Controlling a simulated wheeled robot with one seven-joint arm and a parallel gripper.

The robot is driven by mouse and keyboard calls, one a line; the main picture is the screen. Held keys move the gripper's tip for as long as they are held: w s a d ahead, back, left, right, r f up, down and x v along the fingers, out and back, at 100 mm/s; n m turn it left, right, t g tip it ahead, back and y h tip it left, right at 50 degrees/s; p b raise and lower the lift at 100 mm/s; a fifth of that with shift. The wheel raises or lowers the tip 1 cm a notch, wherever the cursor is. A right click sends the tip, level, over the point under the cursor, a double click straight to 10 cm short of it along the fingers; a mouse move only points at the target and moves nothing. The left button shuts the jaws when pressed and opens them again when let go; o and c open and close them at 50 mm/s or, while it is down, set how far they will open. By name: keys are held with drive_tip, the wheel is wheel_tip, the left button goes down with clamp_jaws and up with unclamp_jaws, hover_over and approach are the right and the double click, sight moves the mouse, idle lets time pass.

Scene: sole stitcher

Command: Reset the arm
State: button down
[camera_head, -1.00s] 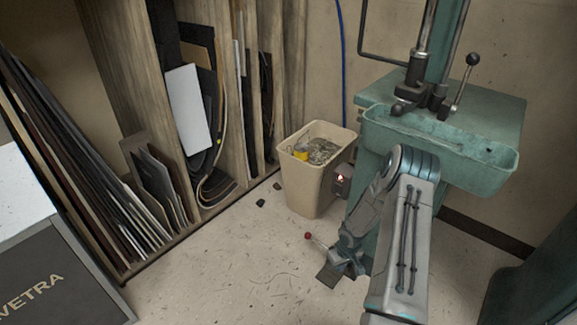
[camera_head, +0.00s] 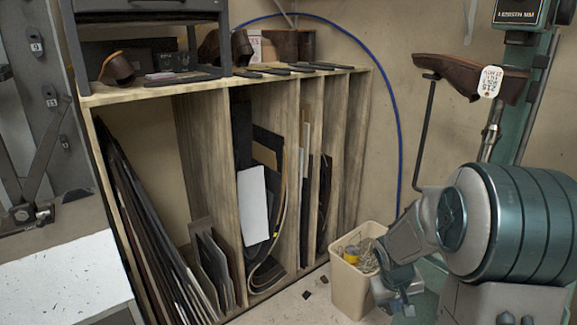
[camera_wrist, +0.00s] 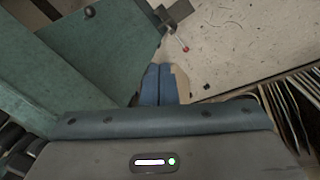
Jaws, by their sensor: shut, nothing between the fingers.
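My gripper (camera_wrist: 159,84) shows in the wrist view as two blue fingers side by side, closed together with nothing between them. It points down toward the floor, over the beige bin (camera_wrist: 181,84), which is partly hidden behind the fingers. In the head view my arm comes in large from the lower right, with its elbow bent and its far end hanging beside the bin (camera_head: 352,290). The fingertips cannot be made out clearly there. The green sole stitcher stands behind my arm in the head view (camera_head: 533,100), with a brown tagged shoe (camera_head: 455,75) on it.
A wooden rack (camera_head: 350,150) holds upright sheets and strips, with a shoe and tools on top. A blue hose (camera_head: 398,140) arcs down the wall. In the wrist view the green machine (camera_wrist: 105,45) lies close on the left, and a red-knobbed lever (camera_wrist: 185,49) stands above bare floor.

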drive_tip(key=s+a+r+y+p, duration=0.1)
drive_tip(key=s+a+r+p, duration=0.2)
drive_tip(key=s+r, duration=0.3)
drive_tip(key=s+a+r+p, duration=0.4)
drive_tip(key=s+r+p, duration=0.1)
drive_tip(key=r, duration=0.8)
drive_tip(key=s+a+r+m+t+y+p, duration=0.1)
drive_tip(key=s+a+r+p, duration=0.3)
drive_tip(key=r, duration=0.5)
drive_tip(key=s+p, duration=0.2)
drive_tip(key=shift+s+r+y, duration=0.3)
drive_tip(key=shift+s+r, duration=0.05)
drive_tip(key=shift+r, duration=0.05)
